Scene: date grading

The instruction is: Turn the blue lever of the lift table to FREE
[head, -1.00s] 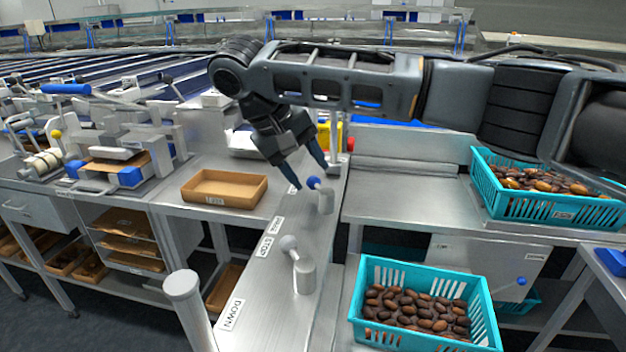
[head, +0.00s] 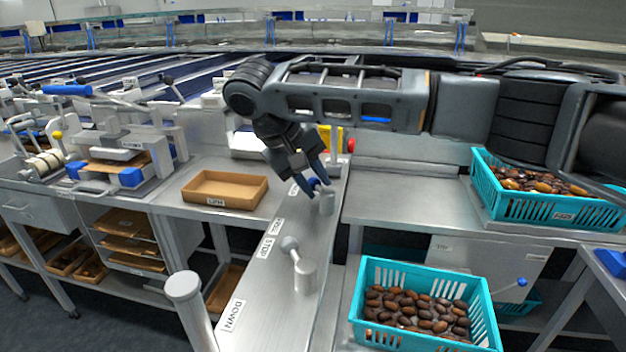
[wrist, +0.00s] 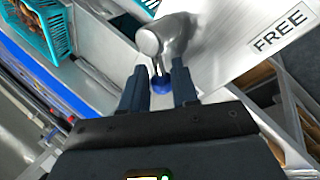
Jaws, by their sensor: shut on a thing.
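The blue lever knob (head: 314,183) sits on a short grey post (head: 327,202) on the steel strip at the table's edge. My gripper (head: 316,180) is shut on the blue knob, reaching down from above. In the wrist view the blue knob (wrist: 161,85) shows between my two fingers, with the grey hub (wrist: 165,38) of the lever beyond it. A FREE label (wrist: 280,30) lies on the steel to the right of the hub in the wrist view. In the head view my fingers partly cover the knob.
A second lever with a grey knob (head: 289,243) stands nearer on the strip, by the STOP and DOWN (head: 231,316) labels. A grey round-topped post (head: 183,287) stands in front. Teal crates of dates (head: 373,327) are on the right; a brown tray (head: 225,203) is left.

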